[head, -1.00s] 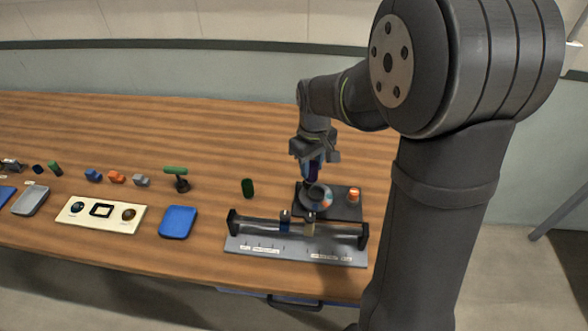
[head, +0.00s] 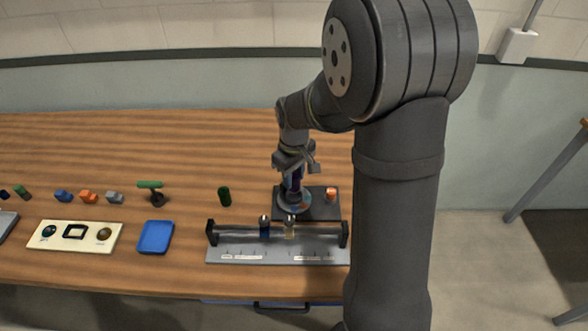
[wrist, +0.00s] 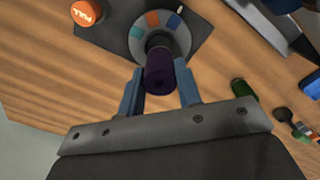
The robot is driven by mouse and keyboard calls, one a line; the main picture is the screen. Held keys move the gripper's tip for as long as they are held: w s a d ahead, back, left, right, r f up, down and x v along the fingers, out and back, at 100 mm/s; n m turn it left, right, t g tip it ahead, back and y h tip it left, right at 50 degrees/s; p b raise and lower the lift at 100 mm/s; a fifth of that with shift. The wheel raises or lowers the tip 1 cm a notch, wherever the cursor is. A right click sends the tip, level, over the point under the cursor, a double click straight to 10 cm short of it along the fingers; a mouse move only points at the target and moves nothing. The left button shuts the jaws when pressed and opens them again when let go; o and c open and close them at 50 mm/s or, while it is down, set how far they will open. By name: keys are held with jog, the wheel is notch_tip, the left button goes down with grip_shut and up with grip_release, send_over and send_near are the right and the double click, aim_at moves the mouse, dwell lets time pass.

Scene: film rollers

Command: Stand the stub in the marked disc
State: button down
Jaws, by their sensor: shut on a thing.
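The purple stub (wrist: 158,76) is a short dark cylinder between the two blue fingers of my gripper (wrist: 159,92) in the wrist view, and my gripper is shut on it. The stub (head: 297,183) also shows below my gripper in the head view, roughly upright. The marked disc (wrist: 178,34) is a grey round with orange, blue and teal patches. In the head view the disc (head: 285,207) lies directly under the stub. The stub's far end overlaps the disc's middle in the wrist view; I cannot tell whether they touch.
The disc sits on a dark plate (head: 319,212) beside an orange cap (head: 331,194). In front is a grey rail fixture (head: 277,252) with a blue and a beige slider. A green cylinder (head: 224,196) stands left. A blue tray (head: 155,237) lies further left.

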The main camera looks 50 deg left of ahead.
jog(key=shift+f, duration=1.65)
jog(key=shift+f, duration=0.2)
jog(key=c, duration=0.6)
grip_release()
jog(key=shift+o, duration=0.2)
jog(key=shift+r, duration=0.15)
jog(key=shift+r, duration=3.35)
jog(key=shift+f, duration=3.35)
